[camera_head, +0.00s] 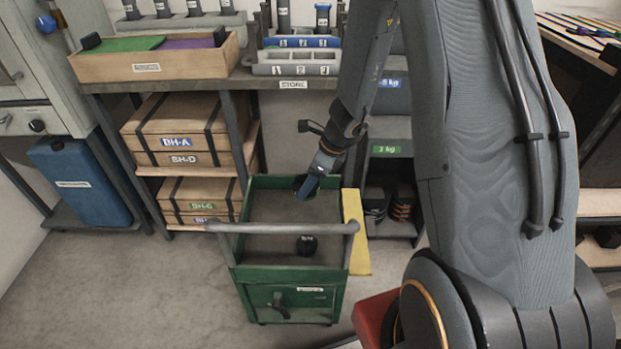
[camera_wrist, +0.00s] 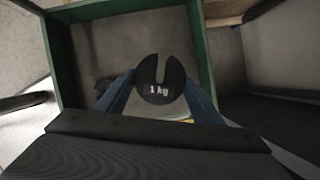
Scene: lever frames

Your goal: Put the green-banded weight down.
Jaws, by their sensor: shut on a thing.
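My gripper (camera_head: 307,186) is over the back part of the green trolley (camera_head: 242,255). Its blue fingers are shut on a dark slotted disc weight, which reads "1 kg" in the wrist view (camera_wrist: 160,92). The slot points up in that view, and no green band shows on the face. In the head view the held weight (camera_head: 300,183) is a small dark shape at the fingertips. I cannot tell its exact height above the trolley top. A second small black weight (camera_head: 307,245) sits on the trolley top towards the front.
A grey handle bar (camera_head: 285,228) crosses the trolley's front. The trolley's left middle is clear. A yellow strip (camera_head: 355,232) lies along its right side. Behind stand a shelf with labelled crates (camera_head: 185,145) and a rack with a green label (camera_head: 387,149).

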